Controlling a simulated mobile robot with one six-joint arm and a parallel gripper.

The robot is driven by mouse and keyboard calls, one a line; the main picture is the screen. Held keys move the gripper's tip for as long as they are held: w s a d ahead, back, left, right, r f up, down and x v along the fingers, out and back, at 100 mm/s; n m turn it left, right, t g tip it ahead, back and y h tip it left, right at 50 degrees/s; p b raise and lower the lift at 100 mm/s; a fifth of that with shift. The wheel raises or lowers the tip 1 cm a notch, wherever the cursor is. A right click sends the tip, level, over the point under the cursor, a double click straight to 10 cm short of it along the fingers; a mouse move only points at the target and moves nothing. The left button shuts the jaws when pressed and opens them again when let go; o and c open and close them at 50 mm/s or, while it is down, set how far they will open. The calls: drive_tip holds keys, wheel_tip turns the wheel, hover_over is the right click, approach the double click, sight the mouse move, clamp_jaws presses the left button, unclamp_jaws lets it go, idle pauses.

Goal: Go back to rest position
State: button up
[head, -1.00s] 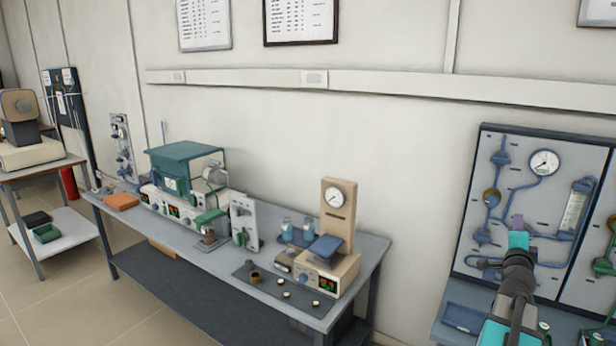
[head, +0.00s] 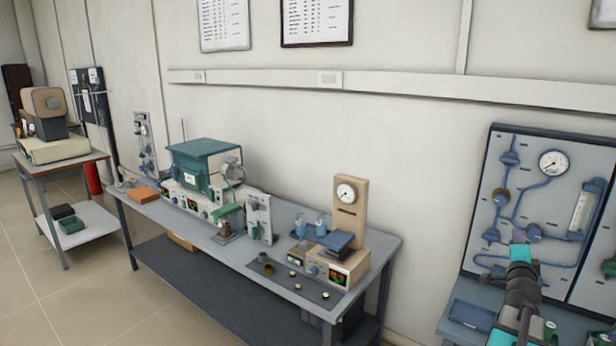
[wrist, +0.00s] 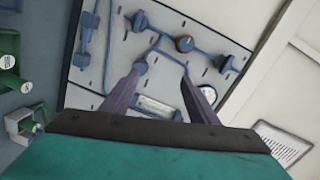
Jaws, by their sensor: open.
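My gripper (head: 519,239) is at the lower right of the head view, held up in front of the grey piping panel (head: 473,212). In the wrist view my gripper (wrist: 162,92) shows two purple fingers spread apart with nothing between them. Beyond the fingers the same panel (wrist: 205,38) shows with its blue pipes and valves. Whether the fingers touch the panel cannot be told from the head view, but a gap seems to lie between them in the wrist view.
A long grey bench (head: 215,245) holds a green-topped furnace (head: 204,166), a beige instrument with a dial (head: 347,215) and small crucibles. A side table (head: 62,160) stands at the far left. A blue tray (head: 471,315) lies below the panel. Tiled floor is clear at lower left.

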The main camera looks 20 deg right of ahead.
drive_tip(key=w+a+f+n+y, duration=0.3)
drive_tip(key=w+a+f, duration=0.3)
drive_tip(key=a+f, duration=0.3)
drive_tip(key=w+a+f+n+y, duration=0.35)
drive_tip(key=w+a+f, duration=0.25)
drive_tip(key=a+f, duration=0.3)
drive_tip(key=a+f+n+g+y, duration=0.4)
drive_tip(key=a+f+n+y, duration=0.2)
drive_tip(key=a+f, duration=1.5)
drive_tip(key=s+a+f+n+g+y, duration=0.1)
drive_tip(key=s+a+f+n+g, duration=0.2)
drive_tip(key=s+a+f, duration=0.55)
drive_tip(key=s+a+f+n+g+y, duration=0.1)
drive_tip(key=s+a+f+n+g, duration=0.4)
drive_tip(key=a, duration=0.6)
drive_tip(key=s+a+f+n+g, duration=0.2)
drive_tip(key=s+a+f, duration=0.1)
drive_tip(key=s, duration=0.7)
drive_tip(key=s+a+f+n+g+h, duration=0.1)
drive_tip(key=s+a+f, duration=0.3)
drive_tip(key=s, duration=0.7)
drive_tip(key=shift+a+n+g, duration=0.4)
drive_tip(key=shift+n+g, duration=0.45)
drive_tip(key=shift+g, duration=0.05)
drive_tip(key=shift+h, duration=0.25)
